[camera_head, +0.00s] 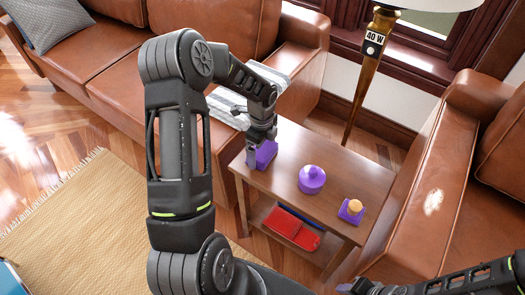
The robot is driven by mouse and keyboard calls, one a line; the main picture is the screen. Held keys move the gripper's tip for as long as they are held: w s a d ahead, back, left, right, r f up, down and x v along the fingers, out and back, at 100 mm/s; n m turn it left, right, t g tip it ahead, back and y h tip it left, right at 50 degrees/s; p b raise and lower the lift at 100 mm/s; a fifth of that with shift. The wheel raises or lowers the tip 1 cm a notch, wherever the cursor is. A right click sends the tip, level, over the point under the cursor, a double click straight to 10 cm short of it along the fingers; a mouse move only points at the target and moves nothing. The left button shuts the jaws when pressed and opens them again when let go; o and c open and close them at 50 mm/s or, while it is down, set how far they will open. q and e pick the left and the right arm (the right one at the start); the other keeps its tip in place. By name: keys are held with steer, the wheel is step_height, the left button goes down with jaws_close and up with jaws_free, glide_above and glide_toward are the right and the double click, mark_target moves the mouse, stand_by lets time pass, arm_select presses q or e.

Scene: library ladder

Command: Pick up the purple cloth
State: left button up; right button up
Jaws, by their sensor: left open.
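My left gripper (261,145) reaches down over the left end of the wooden side table. It is open, with its fingertips at a folded purple cloth (265,155) on the tabletop. The gripper hides part of this cloth, and I cannot tell whether the fingers touch it. My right gripper (357,287) is low at the bottom edge, far from the cloth; its jaws are too small and cut off to read.
On the side table (290,150) stand a round purple lidded object (312,179) and a purple square piece (346,216) with an orange top (355,206). Red items (291,228) lie on the lower shelf. Leather sofas (450,185) flank the table; a lamp (366,70) stands behind.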

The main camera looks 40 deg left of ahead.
mark_target(262, 149)
arm_select(q)
steer(key=c, duration=1.1)
steer(key=shift+w+r, duration=0.1)
steer(key=shift+r, duration=0.05)
step_height(262, 149, up, 10)
steer(key=shift+d+f+p, duration=0.1)
steer(key=shift+f+p, duration=0.05)
steer(key=shift+p, duration=0.15)
stand_by(0.3)
